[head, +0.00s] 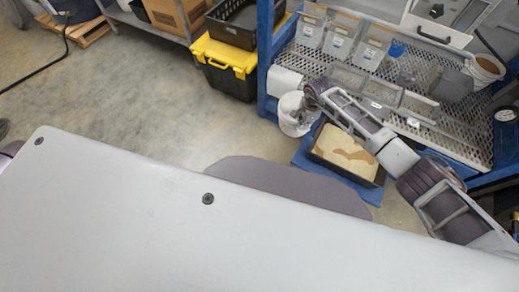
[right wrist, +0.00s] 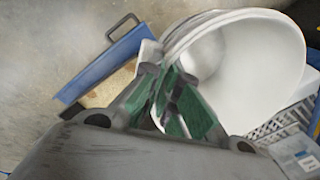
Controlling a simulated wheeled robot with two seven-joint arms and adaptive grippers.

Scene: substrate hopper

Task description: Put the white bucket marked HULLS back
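A white bucket (head: 292,118) hangs at the tip of my right arm, in front of the left end of the blue-framed bench. In the right wrist view the white bucket (right wrist: 262,62) is tilted, its wide mouth facing the camera, and looks empty. No HULLS marking is readable. My right gripper (head: 308,101) is at the bucket's rim; in the right wrist view its green-padded fingers (right wrist: 178,100) are close together at the near edge of the bucket. The exact grip point is partly hidden. My left gripper is not in view.
A black tray of pale substrate (head: 345,152) sits on a blue base below my right arm. The perforated bench deck (head: 310,62) holds clear bins (head: 340,35) and another white bucket with brown contents (head: 487,70). A yellow-lidded box (head: 222,55) stands left; open floor lies left of it.

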